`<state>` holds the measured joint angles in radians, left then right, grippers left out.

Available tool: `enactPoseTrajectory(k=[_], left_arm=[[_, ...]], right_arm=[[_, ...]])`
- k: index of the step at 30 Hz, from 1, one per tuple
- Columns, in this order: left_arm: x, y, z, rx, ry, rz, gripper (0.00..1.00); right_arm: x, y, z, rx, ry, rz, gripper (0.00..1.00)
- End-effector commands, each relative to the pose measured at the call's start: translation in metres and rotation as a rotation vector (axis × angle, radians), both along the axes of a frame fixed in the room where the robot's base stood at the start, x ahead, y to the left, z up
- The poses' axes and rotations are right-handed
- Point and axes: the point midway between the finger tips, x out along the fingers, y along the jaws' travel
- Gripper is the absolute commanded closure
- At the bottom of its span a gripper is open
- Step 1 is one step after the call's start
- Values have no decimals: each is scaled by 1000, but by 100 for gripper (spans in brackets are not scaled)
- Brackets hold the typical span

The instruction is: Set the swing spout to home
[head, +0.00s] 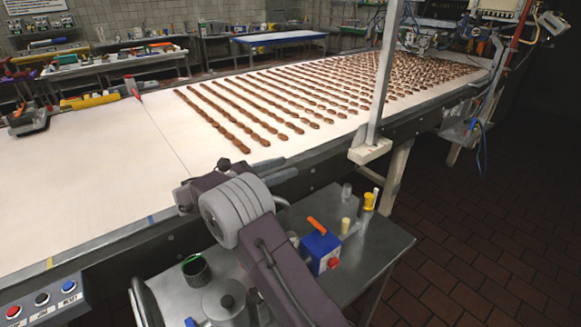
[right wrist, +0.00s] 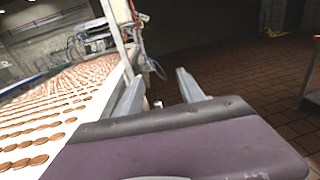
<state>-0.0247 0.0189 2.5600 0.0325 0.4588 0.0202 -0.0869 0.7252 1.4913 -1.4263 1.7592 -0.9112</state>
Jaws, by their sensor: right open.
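I cannot surely make out the swing spout in either view; my right arm covers part of the small steel table where a lidded steel pot (head: 224,300) stands. A blue box (head: 320,250) with an orange lever (head: 316,226) and a red knob is on that table, right of my arm. My right gripper (right wrist: 160,90) is open in the right wrist view, with its two grey fingers apart and nothing between them. My left gripper is not in view.
A wide white conveyor belt (head: 90,190) carries rows of brown biscuits. A pale upright post (head: 383,80) stands at its near edge. A dark green cup (head: 196,270) and yellow-topped bottle (head: 368,202) stand on the steel table. A button panel (head: 42,300) is at lower left. Tiled floor is open at right.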

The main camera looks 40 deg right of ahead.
Motion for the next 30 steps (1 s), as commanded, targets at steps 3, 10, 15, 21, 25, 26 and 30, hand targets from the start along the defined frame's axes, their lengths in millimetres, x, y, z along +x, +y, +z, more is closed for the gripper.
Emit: enactPoseTrajectory(k=[3,10,15,21,25,26,30], left_arm=[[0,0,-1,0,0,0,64],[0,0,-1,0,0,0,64],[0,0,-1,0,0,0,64],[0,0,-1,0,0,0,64],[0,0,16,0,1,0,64],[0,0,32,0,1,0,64],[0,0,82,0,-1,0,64]], right_arm=[[-15,-7,10,0,0,0,54],[-25,-12,16,-1,1,0,54],[-25,-12,16,-1,1,0,54],[-20,-13,12,4,-102,19,100],[-1,-4,-20,64,-280,99,100],[7,8,-24,87,-295,136,100],[24,61,-51,167,-287,268,100]])
